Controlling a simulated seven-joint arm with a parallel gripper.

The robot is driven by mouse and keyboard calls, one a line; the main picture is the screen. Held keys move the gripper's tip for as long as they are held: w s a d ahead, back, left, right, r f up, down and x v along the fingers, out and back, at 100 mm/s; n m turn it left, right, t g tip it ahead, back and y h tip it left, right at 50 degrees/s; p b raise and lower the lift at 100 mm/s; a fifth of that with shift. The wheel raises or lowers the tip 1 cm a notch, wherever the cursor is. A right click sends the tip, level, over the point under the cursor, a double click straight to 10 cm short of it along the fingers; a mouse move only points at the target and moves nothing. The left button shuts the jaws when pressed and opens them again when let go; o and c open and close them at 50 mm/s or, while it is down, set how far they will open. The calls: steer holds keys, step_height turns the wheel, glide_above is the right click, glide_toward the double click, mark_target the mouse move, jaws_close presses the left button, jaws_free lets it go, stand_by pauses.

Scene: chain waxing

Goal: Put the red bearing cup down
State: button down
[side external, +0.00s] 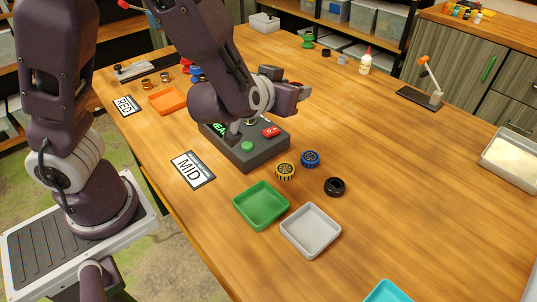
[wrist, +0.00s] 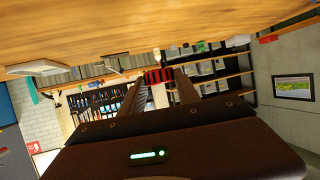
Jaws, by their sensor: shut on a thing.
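The red bearing cup (wrist: 158,76) is a ribbed red piece held between my two fingertips in the wrist view. My gripper (wrist: 157,80) is shut on it and points level, with the tabletop across the top of that picture. In the side external view my gripper (side external: 301,92) is above the table, just beyond the control box. Only a small red edge of the cup (side external: 297,84) shows there, behind the fingers. The gap between cup and table cannot be judged exactly.
A dark control box (side external: 262,151) with green and red buttons stands below my arm. Yellow (side external: 285,171) and blue (side external: 310,159) cups and a black ring (side external: 334,187) lie in front. Green (side external: 260,205), grey (side external: 310,230) and orange (side external: 167,100) trays stand nearby. The table's right side has free room.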

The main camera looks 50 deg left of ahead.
steer(key=s+a+n+g+y, duration=0.2)
steer(key=a+n+g+y, duration=0.45)
steer(key=a, duration=0.75)
steer(key=d+n+g+y, duration=0.1)
steer(key=n, duration=0.1)
steer(key=d+n+g+y, duration=0.1)
steer(key=d+n+g, duration=0.1)
steer(key=s+d+r+n+g+y, duration=0.1)
steer(key=n, duration=0.1)
steer(key=shift+d+n+g, duration=0.35)
step_height(320, 180, down, 10)
steer(key=shift+r, duration=0.1)
